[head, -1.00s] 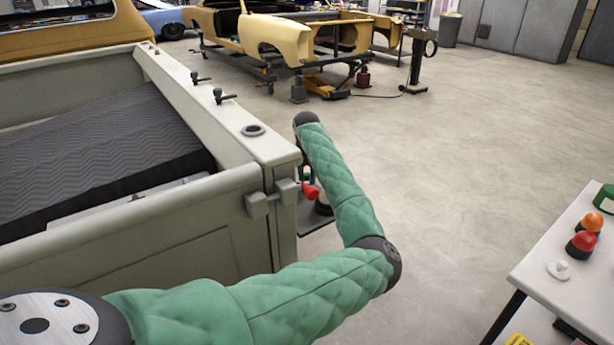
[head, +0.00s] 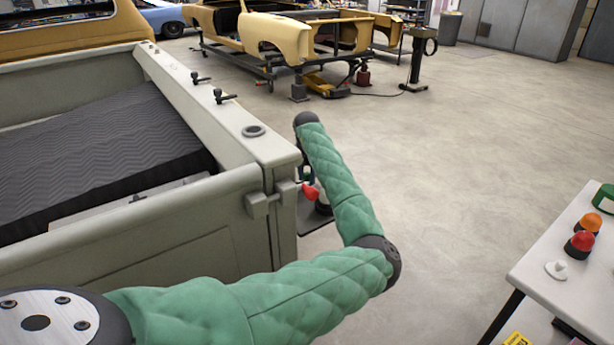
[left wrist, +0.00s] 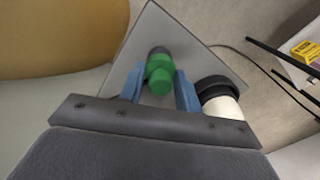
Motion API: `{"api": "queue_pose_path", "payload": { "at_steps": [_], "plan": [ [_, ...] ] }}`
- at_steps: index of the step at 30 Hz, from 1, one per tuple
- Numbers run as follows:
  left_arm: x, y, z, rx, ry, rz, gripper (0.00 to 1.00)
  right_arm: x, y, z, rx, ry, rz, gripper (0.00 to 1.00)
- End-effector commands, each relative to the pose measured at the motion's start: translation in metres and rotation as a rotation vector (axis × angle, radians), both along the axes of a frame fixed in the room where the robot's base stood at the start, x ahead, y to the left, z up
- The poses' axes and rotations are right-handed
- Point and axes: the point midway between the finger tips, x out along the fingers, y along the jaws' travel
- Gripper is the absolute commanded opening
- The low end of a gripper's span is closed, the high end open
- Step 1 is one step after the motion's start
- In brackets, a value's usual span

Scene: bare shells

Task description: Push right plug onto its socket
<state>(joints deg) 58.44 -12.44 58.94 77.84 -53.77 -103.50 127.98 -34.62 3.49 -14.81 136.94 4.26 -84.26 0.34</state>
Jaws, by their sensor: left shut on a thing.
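A green plug (left wrist: 159,74) with a dark end sits between the two blue fingers of my left gripper (left wrist: 160,88) in the left wrist view. The gripper is shut on it. A grey plate (left wrist: 132,58) lies behind the plug; I cannot tell whether the plug touches it. A white cylinder with a black collar (left wrist: 220,97) stands just right of the fingers. In the head view my left forearm and the truck's corner mostly hide the gripper. No socket shows clearly. My right gripper is in neither view.
A pale truck bed (head: 150,262) fills the left, its corner close to my left forearm. A red part (head: 311,191) shows beside that corner. A white table (head: 545,290) with red and orange domes stands at the right. The floor between is clear.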

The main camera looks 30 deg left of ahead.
Motion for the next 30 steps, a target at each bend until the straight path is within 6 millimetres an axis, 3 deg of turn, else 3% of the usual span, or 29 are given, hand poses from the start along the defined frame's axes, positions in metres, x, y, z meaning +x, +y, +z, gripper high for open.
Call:
{"api": "queue_pose_path", "payload": {
  "at_steps": [30],
  "plan": [
    [-0.0001, 0.0, -0.0027, 0.0, 0.0, 0.0, 0.12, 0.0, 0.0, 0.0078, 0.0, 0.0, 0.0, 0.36]
  ]
}}
